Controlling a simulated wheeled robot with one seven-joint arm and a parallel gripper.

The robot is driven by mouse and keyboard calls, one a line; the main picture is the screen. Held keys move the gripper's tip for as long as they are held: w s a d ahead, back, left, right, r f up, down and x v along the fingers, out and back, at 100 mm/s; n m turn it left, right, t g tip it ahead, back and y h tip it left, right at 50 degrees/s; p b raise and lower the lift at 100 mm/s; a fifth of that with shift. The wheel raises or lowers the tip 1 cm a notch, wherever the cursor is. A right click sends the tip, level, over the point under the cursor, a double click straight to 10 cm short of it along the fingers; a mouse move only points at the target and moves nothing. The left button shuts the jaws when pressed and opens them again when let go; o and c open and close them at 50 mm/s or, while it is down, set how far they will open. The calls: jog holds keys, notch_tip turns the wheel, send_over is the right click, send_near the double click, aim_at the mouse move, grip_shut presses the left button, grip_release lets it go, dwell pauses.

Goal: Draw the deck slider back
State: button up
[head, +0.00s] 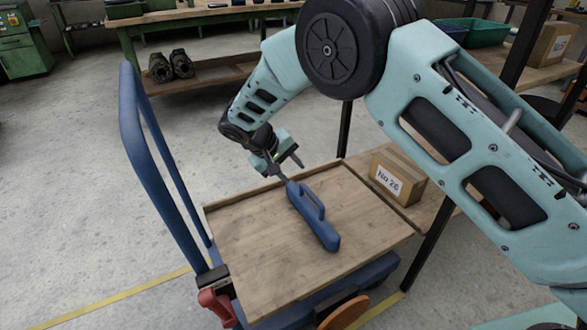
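The blue deck slider (314,217), a long rounded bar with a raised loop grip on top, lies on the wooden deck (245,250) of a trolley. It runs from the deck's middle toward the near right. My gripper (289,171) is over the far part of the deck, close to the slider's far end. Its two fingers point down and stand apart, with a gap between them. One finger appears close to the slider's tip; I cannot tell whether it touches. Nothing shows between the fingers.
The trolley's blue push handle (150,155) rises at the left. A cardboard box (397,177) marked "No 26" stands on a wooden shelf just right of the deck. A green workbench (180,22) is behind. The concrete floor at left is open.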

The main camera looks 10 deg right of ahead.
jog(key=p+v, duration=0.3)
jog(key=v, duration=0.3)
jog(key=shift+p, duration=0.35)
jog(key=shift+r+p, duration=0.15)
jog(key=shift+p, duration=0.15)
dwell(0.4)
